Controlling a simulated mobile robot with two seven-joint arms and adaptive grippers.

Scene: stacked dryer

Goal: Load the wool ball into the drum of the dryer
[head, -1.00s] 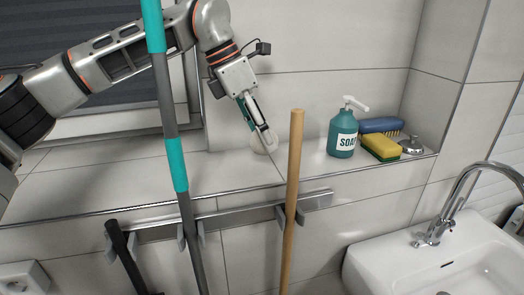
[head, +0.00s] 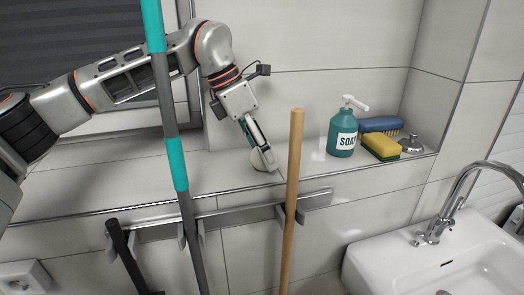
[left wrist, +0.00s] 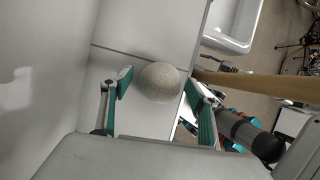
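The wool ball (left wrist: 159,82) is a pale round ball on the tiled ledge. In the left wrist view it lies between and a little beyond the spread fingers of my left gripper (left wrist: 158,92), with gaps visible at both sides. In the head view my left gripper (head: 262,162) points down at the ledge, and the ball (head: 258,160) shows partly behind its fingers. The left gripper is open. My right gripper is not in view. The dryer and its drum are not in view.
A wooden pole (head: 292,200) stands close right of the left gripper. A grey and teal pole (head: 172,140) stands in front of my left arm. A soap bottle (head: 342,138), yellow sponge (head: 381,147) and blue brush (head: 381,125) sit farther right on the ledge. A sink (head: 450,255) is lower right.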

